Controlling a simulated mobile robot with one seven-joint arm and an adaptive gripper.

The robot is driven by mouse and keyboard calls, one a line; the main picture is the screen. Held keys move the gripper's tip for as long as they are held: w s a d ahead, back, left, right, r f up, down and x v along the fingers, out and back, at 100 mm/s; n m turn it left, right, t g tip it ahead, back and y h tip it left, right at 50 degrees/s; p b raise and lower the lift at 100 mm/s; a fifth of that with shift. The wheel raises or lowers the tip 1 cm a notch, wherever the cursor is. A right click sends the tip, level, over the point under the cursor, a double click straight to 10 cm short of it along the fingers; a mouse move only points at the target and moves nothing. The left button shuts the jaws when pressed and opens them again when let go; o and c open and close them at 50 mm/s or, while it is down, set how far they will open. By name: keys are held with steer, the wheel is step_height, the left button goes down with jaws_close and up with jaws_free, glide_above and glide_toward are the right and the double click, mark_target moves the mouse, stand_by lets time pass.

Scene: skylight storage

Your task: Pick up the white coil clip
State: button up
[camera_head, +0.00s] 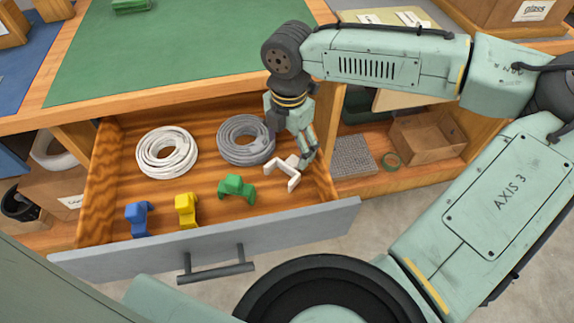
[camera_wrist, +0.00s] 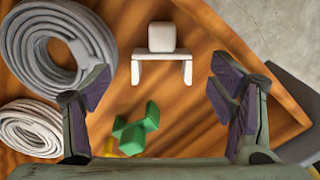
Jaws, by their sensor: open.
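The white coil clip (camera_head: 286,171) stands in the open wooden drawer (camera_head: 175,214), near its right side. In the wrist view the clip (camera_wrist: 161,56) has a block on top and two legs, and nothing is between it and the camera. My gripper (camera_head: 306,155) is over the right part of the drawer, close beside the clip in the head view. In the wrist view my gripper (camera_wrist: 158,95) is open with its fingers wide apart and empty. The clip lies beyond the line between the fingertips.
A green clip (camera_head: 237,188), yellow clip (camera_head: 186,209) and blue clip (camera_head: 138,217) stand to the left. A white coil (camera_head: 167,152) and grey coil (camera_head: 246,140) lie behind them. The drawer front (camera_head: 205,243) and right wall (camera_head: 327,183) bound the space.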

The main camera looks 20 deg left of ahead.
mark_target(288, 165)
steer(key=shift+s+f+p, duration=0.15)
steer(key=shift+f, duration=1.6)
steer(key=shift+s+f+p, duration=0.15)
steer(key=shift+f, duration=1.6)
steer(key=shift+c, duration=0.3)
steer(key=c, duration=0.8)
steer(key=shift+r, duration=0.15)
step_height(288, 165, up, 18)
steer(key=shift+d, duration=0.15)
